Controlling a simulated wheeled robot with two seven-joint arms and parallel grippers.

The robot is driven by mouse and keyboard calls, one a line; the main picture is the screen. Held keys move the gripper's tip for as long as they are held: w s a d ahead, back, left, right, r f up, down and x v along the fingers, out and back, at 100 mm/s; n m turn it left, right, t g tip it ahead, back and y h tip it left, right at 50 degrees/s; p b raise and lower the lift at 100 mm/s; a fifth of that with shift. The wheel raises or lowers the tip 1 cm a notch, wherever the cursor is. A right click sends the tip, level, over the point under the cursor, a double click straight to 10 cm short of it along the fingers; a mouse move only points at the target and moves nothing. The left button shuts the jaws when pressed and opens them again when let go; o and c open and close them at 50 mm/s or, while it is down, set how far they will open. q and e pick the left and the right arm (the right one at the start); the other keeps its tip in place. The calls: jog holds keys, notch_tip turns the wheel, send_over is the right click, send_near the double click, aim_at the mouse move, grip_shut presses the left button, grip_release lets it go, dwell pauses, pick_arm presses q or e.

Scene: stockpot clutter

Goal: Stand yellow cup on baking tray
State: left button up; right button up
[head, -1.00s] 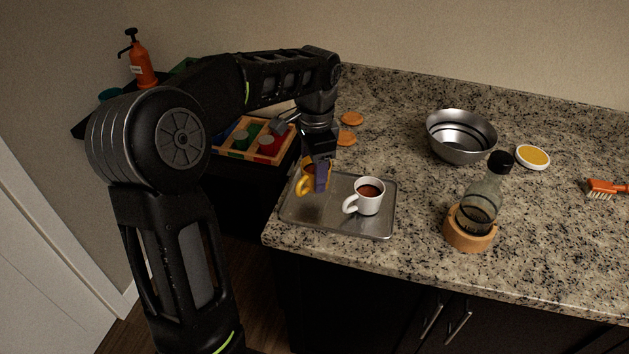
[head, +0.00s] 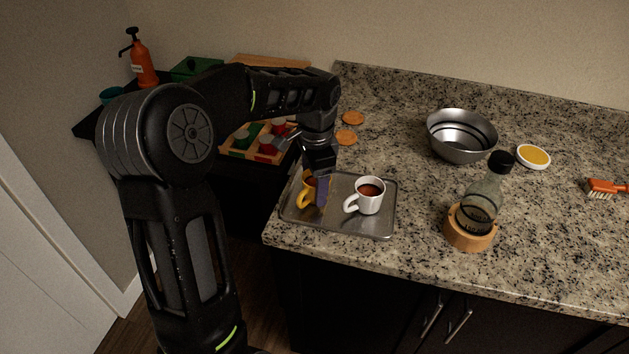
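The yellow cup (head: 305,193) is at the left part of the grey metal baking tray (head: 341,226), with its handle toward the left front. My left gripper (head: 322,192) reaches down from above with its fingers on the cup's right side, and looks shut on it. The fingers hide part of the cup. The cup looks upright and at tray level; I cannot tell if its base touches the tray. A white cup (head: 370,197) with brown contents stands on the tray to the right. My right gripper is not in view.
To the right stand a bottle (head: 483,195) in a wooden ring (head: 469,236), a metal bowl (head: 461,137), a yellow-topped dish (head: 533,157) and an orange brush (head: 606,187). Orange coasters (head: 346,137) lie behind the tray. The tray's front right is bare.

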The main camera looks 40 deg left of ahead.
pick_arm(q)
jog(key=shift+o, duration=1.3)
notch_tip(320, 180, up, 12)
jog(key=shift+s+d+r+p, duration=0.2)
jog(key=shift+d+p, duration=0.1)
jog(key=shift+p, duration=0.1)
jog(key=shift+f, duration=0.1)
